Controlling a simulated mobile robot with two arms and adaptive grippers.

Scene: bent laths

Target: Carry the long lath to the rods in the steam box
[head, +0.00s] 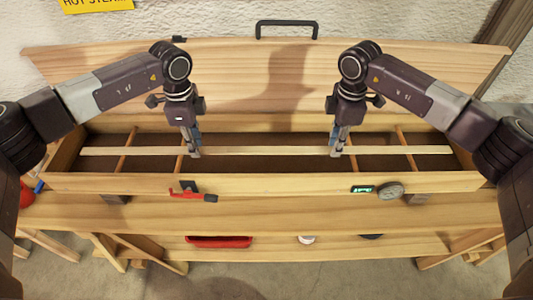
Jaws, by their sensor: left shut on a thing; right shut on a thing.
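The long pale lath (265,151) lies level across the opening of the steam box (290,184), running nearly its full length. Thin wooden rods cross the box from front to back: one at the left (126,149), one by my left gripper, one by my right gripper and one at the right (407,146). My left gripper (194,153) is shut on the lath left of its middle. My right gripper (337,152) is shut on it right of its middle. The lath appears at rod height; whether it touches the rods I cannot tell.
The box's lid (230,75) stands open behind, with a black handle (287,26). A red-handled latch (195,193), a green display (362,189) and a round gauge (390,191) are on the front. The box stands on a wooden bench (290,215). A red item (219,241) lies below.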

